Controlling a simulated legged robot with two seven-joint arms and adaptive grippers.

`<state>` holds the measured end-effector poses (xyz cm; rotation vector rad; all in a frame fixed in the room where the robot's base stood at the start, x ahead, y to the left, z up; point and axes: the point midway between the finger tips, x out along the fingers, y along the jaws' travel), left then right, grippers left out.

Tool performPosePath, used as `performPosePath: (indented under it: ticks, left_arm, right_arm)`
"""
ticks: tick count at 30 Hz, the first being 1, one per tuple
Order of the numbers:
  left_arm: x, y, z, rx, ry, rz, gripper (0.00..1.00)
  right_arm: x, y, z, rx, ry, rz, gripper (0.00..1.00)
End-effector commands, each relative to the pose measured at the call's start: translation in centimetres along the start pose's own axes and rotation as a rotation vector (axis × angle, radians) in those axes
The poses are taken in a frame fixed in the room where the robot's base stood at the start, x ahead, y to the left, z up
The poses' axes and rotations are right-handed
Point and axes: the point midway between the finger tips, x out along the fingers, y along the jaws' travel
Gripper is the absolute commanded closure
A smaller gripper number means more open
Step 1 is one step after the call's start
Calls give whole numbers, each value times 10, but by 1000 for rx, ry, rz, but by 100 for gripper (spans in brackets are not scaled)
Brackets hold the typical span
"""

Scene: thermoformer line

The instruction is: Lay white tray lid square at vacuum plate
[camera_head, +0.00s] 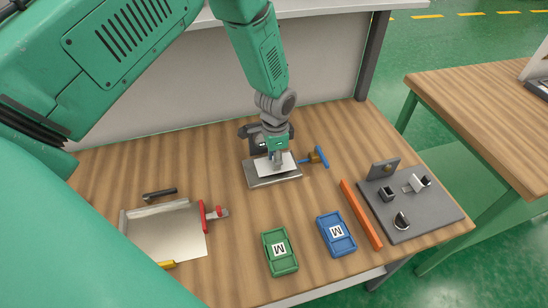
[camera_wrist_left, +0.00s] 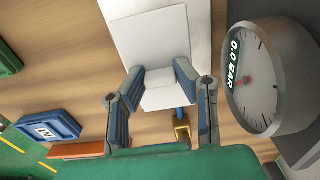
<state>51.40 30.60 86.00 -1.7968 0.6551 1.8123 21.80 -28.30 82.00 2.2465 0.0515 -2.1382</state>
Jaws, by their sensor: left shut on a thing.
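The white tray lid (camera_head: 264,168) is at the grey vacuum plate (camera_head: 262,182) near the table's back middle. My left gripper (camera_head: 277,164) is directly above the plate. In the left wrist view, the left gripper (camera_wrist_left: 160,74) is shut on a pale block on the lid (camera_wrist_left: 150,35), one finger on each side. I cannot tell whether the lid touches the plate. My right gripper is not in view.
A gauge (camera_wrist_left: 265,80) reading 0.0 BAR and a blue-handled valve (camera_head: 318,157) stand close to the plate. Green (camera_head: 279,251) and blue (camera_head: 336,233) trays, an orange bar (camera_head: 361,214) and a grey fixture board (camera_head: 425,222) lie in front and right. A metal sheet (camera_head: 170,235) is at left.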

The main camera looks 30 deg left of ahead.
Motion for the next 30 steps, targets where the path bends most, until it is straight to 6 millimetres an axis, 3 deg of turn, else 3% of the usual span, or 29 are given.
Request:
performPosePath:
  ticks: [17, 18, 19, 30]
  left_arm:
    - [16, -1, 1, -1, 0, 1, 100]
    - [15, 0, 1, -1, 0, 1, 64]
    - [15, 0, 0, -1, 0, 1, 53]
    - [12, -1, 0, -1, 1, 1, 50]
  right_arm:
    - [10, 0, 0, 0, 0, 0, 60]
    - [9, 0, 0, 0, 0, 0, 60]
    - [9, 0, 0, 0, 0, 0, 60]
    - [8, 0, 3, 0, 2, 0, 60]
